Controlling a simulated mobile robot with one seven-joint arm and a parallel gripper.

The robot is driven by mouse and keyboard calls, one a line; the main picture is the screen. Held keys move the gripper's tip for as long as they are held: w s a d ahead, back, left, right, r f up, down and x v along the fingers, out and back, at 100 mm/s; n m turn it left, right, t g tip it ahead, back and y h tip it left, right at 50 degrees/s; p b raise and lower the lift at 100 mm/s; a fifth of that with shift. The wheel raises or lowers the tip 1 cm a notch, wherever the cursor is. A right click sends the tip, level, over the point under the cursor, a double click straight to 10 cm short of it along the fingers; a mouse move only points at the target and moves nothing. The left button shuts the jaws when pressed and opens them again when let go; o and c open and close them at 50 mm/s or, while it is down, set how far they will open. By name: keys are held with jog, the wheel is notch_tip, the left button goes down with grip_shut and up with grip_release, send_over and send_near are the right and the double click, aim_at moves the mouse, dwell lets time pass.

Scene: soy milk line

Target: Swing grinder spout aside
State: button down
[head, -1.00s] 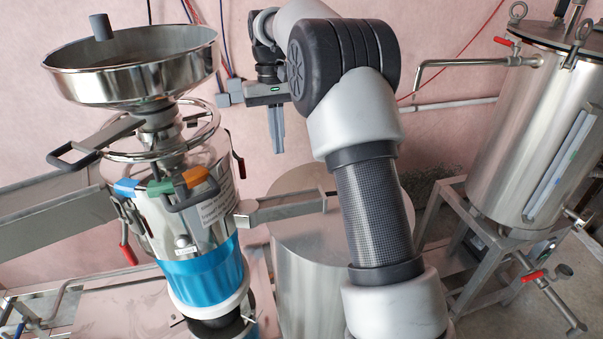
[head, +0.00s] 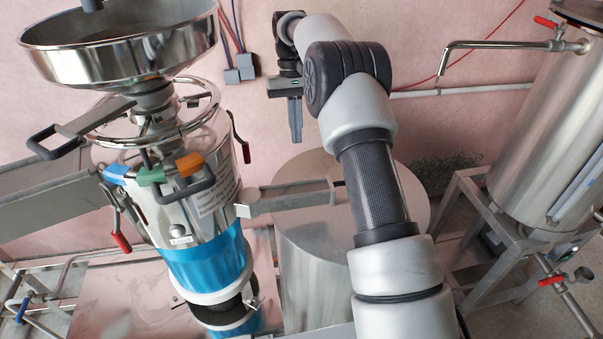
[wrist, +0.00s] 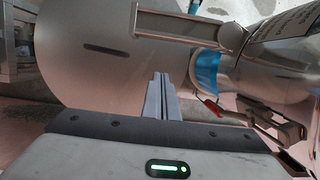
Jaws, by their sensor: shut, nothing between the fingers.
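The grinder (head: 176,175) stands at the left in the head view, a steel body with a wide hopper and a blue lower band. Its spout (head: 290,197) is a straight steel channel that reaches right over the top of a steel drum (head: 300,235). My gripper (head: 297,140) points down behind the spout, apart from it, with its fingers closed together and empty. In the wrist view the shut fingers (wrist: 160,82) show in front of the drum top (wrist: 90,75). The spout (wrist: 185,25) crosses above them there, without visible contact.
A tall steel tank (head: 550,130) on a grey frame stands at the right, with a bent pipe (head: 500,45) reaching left. Grey wall boxes (head: 240,70) with cables are behind the grinder. Black-handled clamps and red-handled latches stick out from the grinder.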

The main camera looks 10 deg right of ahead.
aim_at(298, 196)
jog(key=s+f, duration=0.6)
jog(key=f, duration=0.3)
jog(key=shift+s+f, duration=0.15)
jog(key=shift+s, duration=0.1)
